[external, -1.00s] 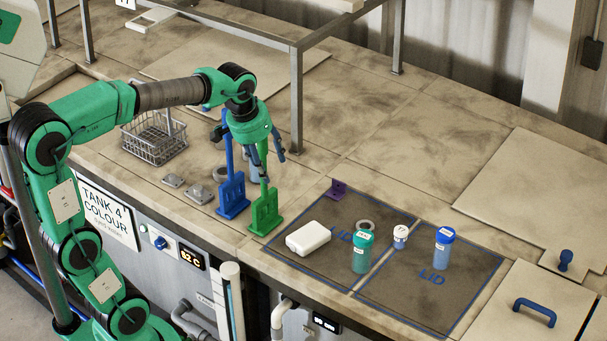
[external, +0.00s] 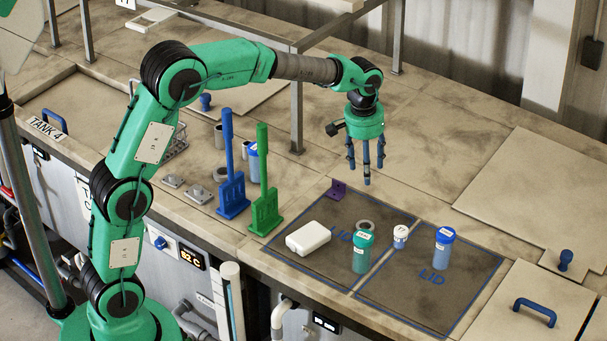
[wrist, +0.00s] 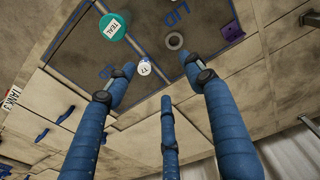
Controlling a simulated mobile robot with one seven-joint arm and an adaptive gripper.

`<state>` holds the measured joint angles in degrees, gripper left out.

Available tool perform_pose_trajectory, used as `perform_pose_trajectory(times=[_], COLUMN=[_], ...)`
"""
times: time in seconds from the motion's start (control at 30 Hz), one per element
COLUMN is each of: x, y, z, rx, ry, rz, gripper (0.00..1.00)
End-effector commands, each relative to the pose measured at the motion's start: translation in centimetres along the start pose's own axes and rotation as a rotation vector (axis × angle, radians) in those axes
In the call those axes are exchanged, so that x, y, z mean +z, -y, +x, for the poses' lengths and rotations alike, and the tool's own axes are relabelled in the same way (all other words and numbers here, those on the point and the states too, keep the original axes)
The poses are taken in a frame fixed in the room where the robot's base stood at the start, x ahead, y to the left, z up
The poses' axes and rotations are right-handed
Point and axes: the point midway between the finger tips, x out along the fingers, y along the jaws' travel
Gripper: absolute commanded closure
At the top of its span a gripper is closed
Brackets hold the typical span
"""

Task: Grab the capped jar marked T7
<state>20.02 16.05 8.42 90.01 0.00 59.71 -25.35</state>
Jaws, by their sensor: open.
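The capped jar marked T7 (external: 400,237) is small, with a white cap. It stands upright on the dark lid panels near their dividing strip, between the teal-capped jar (external: 361,254) and the blue-capped jar (external: 444,250). In the wrist view its cap (wrist: 144,67) reads T7 and shows just right of the left fingertip. My gripper (external: 366,168) is open and empty, pointing down, in the air above and behind the jars. Its three blue fingers (wrist: 160,76) are spread in the wrist view. The blue-capped jar cannot be made out there.
A white box (external: 308,238), a grey ring (external: 365,225) and a purple bracket (external: 337,189) lie left of the T7 jar. Blue (external: 231,190) and green (external: 265,208) upright tools stand further left. A metal frame post (external: 296,100) rises behind.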

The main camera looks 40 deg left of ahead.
Motion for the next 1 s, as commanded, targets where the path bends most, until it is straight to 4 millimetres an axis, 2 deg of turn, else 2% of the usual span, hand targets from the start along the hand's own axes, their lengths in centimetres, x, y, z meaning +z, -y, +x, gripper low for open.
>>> perform_pose_trajectory(times=[0.03,0.3,0.5,0.67,1.0], x=[-0.6,-2.9,-3.6,-3.8,-3.8], y=[-1.2,-6.7,-9.3,-10.2,-10.2], z=[0.8,5.7,8.4,9.3,9.5], rx=[-0.005,-0.027,-0.040,-0.044,-0.045], ry=[0.013,0.061,0.084,0.091,0.091], rz=[0.000,-0.014,-0.022,-0.024,-0.025], gripper=[0.47,0.47,0.47,0.47,0.47])
